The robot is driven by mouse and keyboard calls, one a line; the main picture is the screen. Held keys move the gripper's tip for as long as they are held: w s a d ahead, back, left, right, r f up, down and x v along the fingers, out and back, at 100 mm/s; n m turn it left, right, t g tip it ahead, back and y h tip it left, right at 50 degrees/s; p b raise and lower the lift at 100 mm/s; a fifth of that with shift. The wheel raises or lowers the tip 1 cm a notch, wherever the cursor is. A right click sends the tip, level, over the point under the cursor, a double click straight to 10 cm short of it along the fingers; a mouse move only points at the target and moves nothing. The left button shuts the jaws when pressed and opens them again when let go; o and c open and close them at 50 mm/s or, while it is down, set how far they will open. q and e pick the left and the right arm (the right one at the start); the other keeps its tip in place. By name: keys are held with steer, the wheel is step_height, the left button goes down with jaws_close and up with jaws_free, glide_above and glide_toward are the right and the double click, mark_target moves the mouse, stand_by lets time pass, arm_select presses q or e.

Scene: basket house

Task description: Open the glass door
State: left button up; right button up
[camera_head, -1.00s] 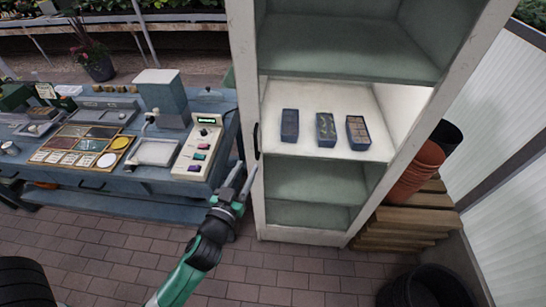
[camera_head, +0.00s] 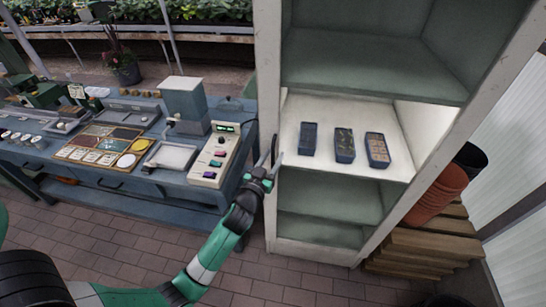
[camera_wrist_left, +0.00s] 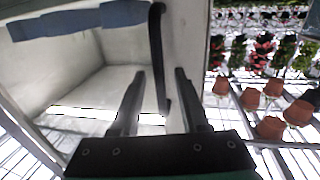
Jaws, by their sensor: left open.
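A tall whitish cabinet (camera_head: 262,70) with a glass door stands right of centre in the head view. Its door looks shut, though the glass is hard to see. The dark handle (camera_head: 274,148) is on the left edge of the door front. In the left wrist view the handle (camera_wrist_left: 157,50) is a black bar between the two fingers. My left gripper (camera_head: 271,160) is open at the handle; in the wrist view its fingertips (camera_wrist_left: 160,73) lie on either side of the bar. I cannot tell whether they touch it. My right gripper is out of view.
Several small blue trays (camera_head: 345,146) sit on the lit shelf inside the cabinet. A blue workbench (camera_head: 150,190) with devices stands close on the left. Stacked terracotta pots (camera_head: 437,190) on wooden planks stand on the right. The brick floor in front is clear.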

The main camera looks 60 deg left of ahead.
arm_select(q)
jaws_close()
stand_by(1.5)
